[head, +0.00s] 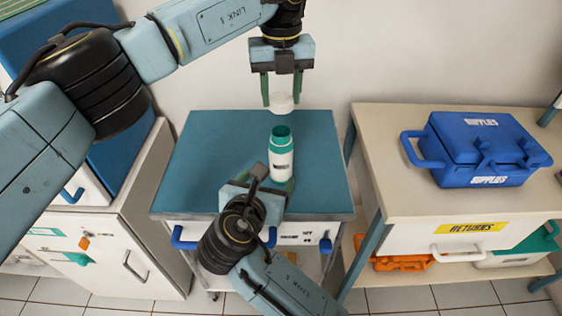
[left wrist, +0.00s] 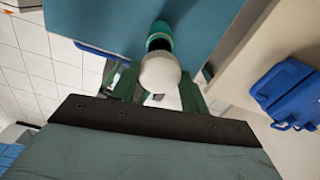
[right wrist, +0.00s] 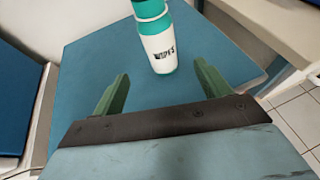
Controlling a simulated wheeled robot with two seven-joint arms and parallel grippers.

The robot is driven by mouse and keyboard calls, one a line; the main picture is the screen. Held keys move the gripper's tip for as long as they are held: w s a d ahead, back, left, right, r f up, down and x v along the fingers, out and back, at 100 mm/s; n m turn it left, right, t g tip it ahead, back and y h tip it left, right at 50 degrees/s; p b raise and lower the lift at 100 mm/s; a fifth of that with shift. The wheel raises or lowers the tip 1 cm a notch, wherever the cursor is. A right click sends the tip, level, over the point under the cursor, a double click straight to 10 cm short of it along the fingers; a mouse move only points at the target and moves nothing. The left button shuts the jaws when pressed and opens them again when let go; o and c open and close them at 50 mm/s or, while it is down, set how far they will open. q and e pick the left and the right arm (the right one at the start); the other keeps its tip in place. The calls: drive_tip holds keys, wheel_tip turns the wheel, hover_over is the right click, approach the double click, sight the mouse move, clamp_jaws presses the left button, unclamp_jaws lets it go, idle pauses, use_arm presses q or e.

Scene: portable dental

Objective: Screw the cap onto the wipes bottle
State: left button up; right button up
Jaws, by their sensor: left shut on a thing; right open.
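The wipes bottle (head: 281,160) stands upright on the blue tabletop, white with a green neck and base and an open mouth. It also shows in the right wrist view (right wrist: 157,42). My left gripper (head: 281,98) is shut on the white cap (head: 281,103) and holds it above the bottle, apart from its mouth. In the left wrist view the cap (left wrist: 160,73) hides part of the bottle (left wrist: 159,38). My right gripper (right wrist: 158,88) is open and empty, low at the bottle's near side.
The blue tabletop (head: 215,140) is otherwise clear around the bottle. A shelf unit (head: 385,125) on the right bears a blue supplies case (head: 480,150). A white cabinet (head: 150,215) stands on the left. A wall is behind the table.

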sight(278, 165)
drive_tip(key=x, duration=1.2)
drive_tip(key=shift+f, duration=0.15)
drive_tip(key=shift+c, duration=0.5)
drive_tip(key=c, duration=1.4)
use_arm(q)
drive_tip(key=shift+f, duration=2.5)
drive_tip(key=shift+f, duration=0.9)
drive_tip(key=shift+f, duration=0.55)
